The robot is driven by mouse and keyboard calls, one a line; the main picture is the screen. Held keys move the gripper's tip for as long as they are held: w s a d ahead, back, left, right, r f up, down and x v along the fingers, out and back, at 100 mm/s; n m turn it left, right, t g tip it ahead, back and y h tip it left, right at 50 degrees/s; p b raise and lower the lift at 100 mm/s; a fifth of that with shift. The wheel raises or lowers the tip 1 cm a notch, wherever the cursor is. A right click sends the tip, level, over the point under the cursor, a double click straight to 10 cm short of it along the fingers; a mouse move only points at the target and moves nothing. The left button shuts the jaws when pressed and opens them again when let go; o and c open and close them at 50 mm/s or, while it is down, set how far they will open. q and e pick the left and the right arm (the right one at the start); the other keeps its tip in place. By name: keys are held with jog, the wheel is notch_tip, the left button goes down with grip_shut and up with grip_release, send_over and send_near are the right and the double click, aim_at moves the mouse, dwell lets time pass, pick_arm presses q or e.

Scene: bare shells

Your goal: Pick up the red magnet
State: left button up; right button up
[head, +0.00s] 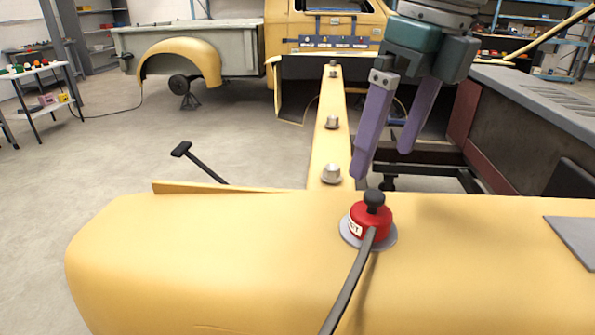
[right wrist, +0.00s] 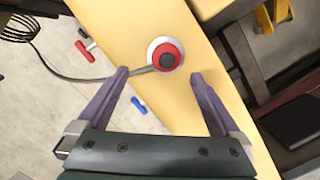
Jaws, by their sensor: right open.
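The red magnet (head: 371,221) sits on a grey round base on the yellow body panel (head: 180,250), with a black knob on top and a grey cable running from it toward the front edge. In the right wrist view the red magnet (right wrist: 166,57) lies beyond and between the fingertips, with its cable going left. My right gripper (head: 385,165) is open and empty, above and behind the magnet in the head view, purple fingers pointing down. It also shows open in the right wrist view (right wrist: 160,73). My left gripper is not in view.
A narrow yellow rail (head: 333,130) with silver knobs runs back from the panel. A grey plate (head: 575,238) lies on the panel at the right. A dark engine bay is on the right. A truck (head: 200,55) and a table (head: 40,75) stand behind.

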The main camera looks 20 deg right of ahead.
aim_at(378, 195)
jog(key=f, duration=0.2)
jog(key=f+p, duration=0.1)
jog(key=f, duration=0.1)
jog(key=shift+w+d, duration=0.25)
jog(key=shift+d, duration=0.1)
jog(key=f, duration=0.1)
jog(key=f+p, duration=0.1)
jog(key=f, duration=0.3)
jog(key=shift+w+f, duration=0.15)
jog(key=shift+w, duration=0.15)
jog(key=shift+f, duration=0.4)
jog(key=shift+c, duration=0.2)
jog(key=c, duration=0.5)
jog(key=shift+w+r, duration=0.1)
grip_shut()
